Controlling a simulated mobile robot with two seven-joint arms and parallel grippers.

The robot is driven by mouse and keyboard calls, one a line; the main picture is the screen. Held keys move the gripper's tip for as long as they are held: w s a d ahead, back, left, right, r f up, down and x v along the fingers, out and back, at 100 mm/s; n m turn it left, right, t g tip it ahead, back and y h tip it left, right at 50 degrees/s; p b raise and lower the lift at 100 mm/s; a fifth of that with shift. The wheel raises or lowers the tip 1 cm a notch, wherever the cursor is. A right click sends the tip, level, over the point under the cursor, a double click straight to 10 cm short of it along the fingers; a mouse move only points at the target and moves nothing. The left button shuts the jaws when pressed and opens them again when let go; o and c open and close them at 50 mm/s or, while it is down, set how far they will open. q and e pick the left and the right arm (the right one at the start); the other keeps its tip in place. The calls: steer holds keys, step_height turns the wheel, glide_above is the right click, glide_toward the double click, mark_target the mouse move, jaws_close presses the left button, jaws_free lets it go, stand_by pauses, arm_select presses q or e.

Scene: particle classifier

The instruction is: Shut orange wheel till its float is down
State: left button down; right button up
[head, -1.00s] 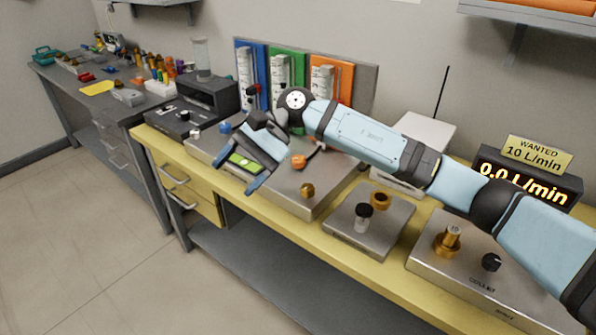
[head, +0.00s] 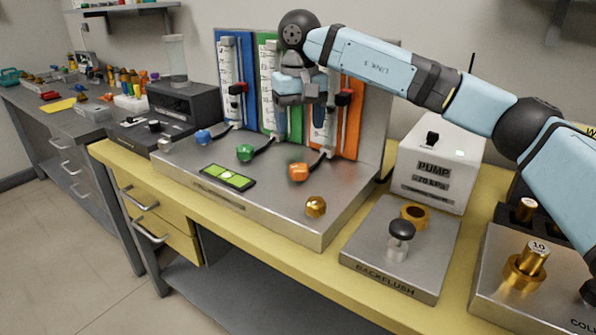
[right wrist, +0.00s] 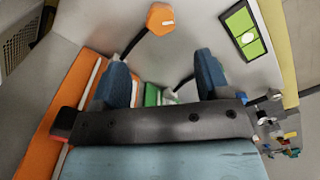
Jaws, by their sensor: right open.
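The orange wheel (head: 299,172) sits on the steel deck at the foot of the orange flow panel (head: 352,125); it also shows at the top of the right wrist view (right wrist: 161,18). A black-and-red piece (head: 343,97) is on the orange panel's tube. I cannot make out the float itself. My right gripper (head: 299,118) is open and empty, fingers downward, in front of the green and orange panels. It is above and behind the orange wheel, apart from it, and hides part of the tubes. My left gripper is not in view.
The green wheel (head: 245,152) and blue wheel (head: 204,138) stand to the left on the same deck. A green bubble level (head: 228,178) and a brass knob (head: 316,206) are nearer the front. The pump box (head: 437,165) and backflush plate (head: 375,262) are to the right.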

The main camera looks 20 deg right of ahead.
mark_target(299, 166)
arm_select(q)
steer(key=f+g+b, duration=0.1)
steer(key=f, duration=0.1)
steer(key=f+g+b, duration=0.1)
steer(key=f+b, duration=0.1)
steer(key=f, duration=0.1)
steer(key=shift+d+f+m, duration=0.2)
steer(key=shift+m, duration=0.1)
arm_select(e)
step_height(299, 166, down, 11)
steer(key=shift+r, duration=0.15)
steer(key=c, duration=0.9)
